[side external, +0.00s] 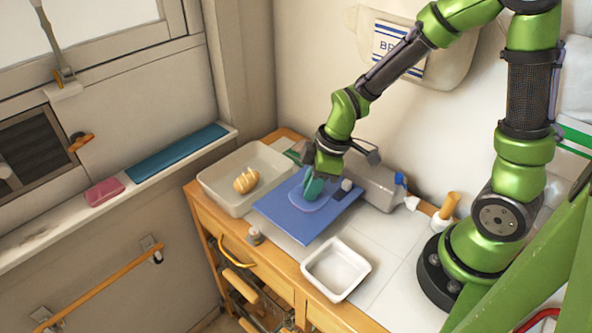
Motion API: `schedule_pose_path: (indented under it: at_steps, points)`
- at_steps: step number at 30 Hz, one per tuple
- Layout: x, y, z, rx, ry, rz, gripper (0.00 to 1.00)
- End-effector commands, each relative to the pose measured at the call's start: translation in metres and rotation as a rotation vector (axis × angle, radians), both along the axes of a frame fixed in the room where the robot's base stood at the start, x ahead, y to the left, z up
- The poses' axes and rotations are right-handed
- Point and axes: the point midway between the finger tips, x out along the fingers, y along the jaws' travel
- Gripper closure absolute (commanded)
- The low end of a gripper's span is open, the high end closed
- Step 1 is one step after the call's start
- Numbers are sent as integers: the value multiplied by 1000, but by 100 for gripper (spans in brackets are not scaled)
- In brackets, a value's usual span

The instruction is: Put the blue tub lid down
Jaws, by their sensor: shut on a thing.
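The blue tub lid (292,222) is a flat blue rectangle near the middle of the counter in the side external view. My gripper (314,190) points down over the lid's upper part and is shut on it. The fingertips partly cover the grip point. The lid looks roughly level and lies at or just above the counter top; I cannot tell whether it touches the surface. A whitish tub (212,189) stands to the left of the lid with a yellowish ridged item (246,181) in it.
A small white dish (336,269) stands in front of the lid. A grey translucent container (378,190) with a blue cap lies to the right. The white counter (395,240) is clear to the right of the dish.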

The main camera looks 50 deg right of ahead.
Motion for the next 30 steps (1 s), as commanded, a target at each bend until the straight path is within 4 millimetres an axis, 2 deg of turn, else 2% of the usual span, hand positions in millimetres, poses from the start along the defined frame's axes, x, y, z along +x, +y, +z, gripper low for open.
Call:
schedule_pose_path:
  at_steps: [3,4,9,20,26,30]
  points:
    - [0,0,-4,0,2,-1,100]
    - [0,0,-4,0,1,0,76]
    - [0,0,-4,0,0,0,52]
    - [0,0,2,-1,-2,0,52]
    - [-5,-6,33,-1,-8,-1,52]
    - [-12,-13,64,-1,-8,-2,52]
